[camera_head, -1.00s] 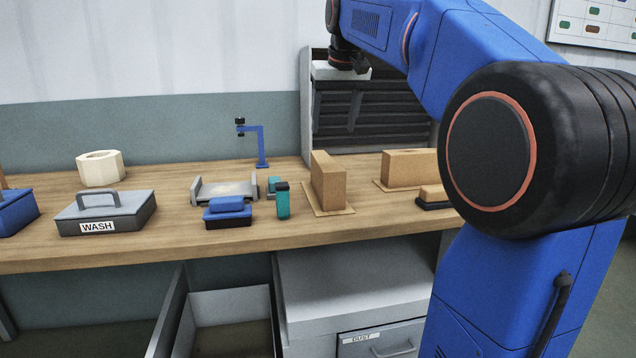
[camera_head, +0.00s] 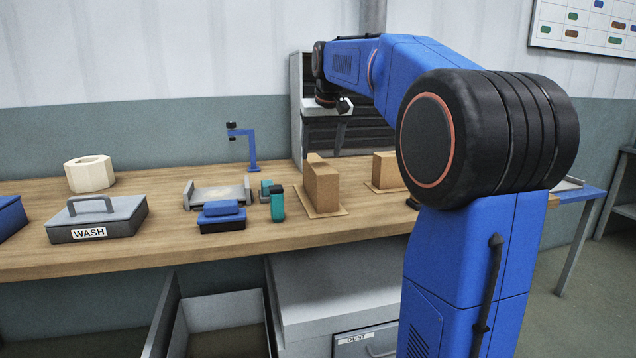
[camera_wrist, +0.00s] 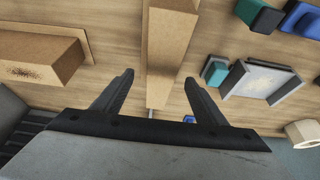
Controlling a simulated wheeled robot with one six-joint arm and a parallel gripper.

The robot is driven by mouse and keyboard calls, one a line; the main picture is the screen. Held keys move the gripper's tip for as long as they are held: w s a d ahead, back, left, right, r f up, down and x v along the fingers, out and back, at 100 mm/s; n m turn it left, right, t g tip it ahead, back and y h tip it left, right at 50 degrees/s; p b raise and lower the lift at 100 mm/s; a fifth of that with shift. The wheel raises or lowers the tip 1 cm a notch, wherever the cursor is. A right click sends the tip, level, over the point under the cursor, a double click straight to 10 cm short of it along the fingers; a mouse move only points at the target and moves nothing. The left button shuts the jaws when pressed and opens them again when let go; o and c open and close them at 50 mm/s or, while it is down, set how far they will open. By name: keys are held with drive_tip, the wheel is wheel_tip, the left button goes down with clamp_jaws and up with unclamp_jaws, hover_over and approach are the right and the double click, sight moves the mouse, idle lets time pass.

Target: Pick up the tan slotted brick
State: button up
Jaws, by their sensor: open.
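A tall tan brick (camera_head: 322,188) stands on a thin tan board on the bench, and its top looks notched at one end. It shows in the wrist view (camera_wrist: 172,40) as a long block running up from between my fingers. A second tan brick (camera_head: 384,169) stands behind it to the right, partly hidden by my arm; the wrist view shows a tan brick with a dark speckled patch (camera_wrist: 40,60) at left. I cannot tell for certain which is the slotted one. My gripper (camera_wrist: 158,80) is open and empty, above and apart from the tall brick.
Close left of the tall brick are a teal bottle-like item (camera_head: 277,204), a blue block on a dark base (camera_head: 221,216) and a grey tray (camera_head: 187,196). A blue post (camera_head: 251,150) and grey shuttered cabinet (camera_head: 297,120) stand behind. The bench front (camera_head: 200,255) is clear.

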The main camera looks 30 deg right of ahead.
sight(318, 163)
drive_tip(key=shift+x, duration=3.2)
drive_tip(key=shift+w+a, duration=0.1)
drive_tip(key=shift+a, duration=0.05)
clamp_jaws()
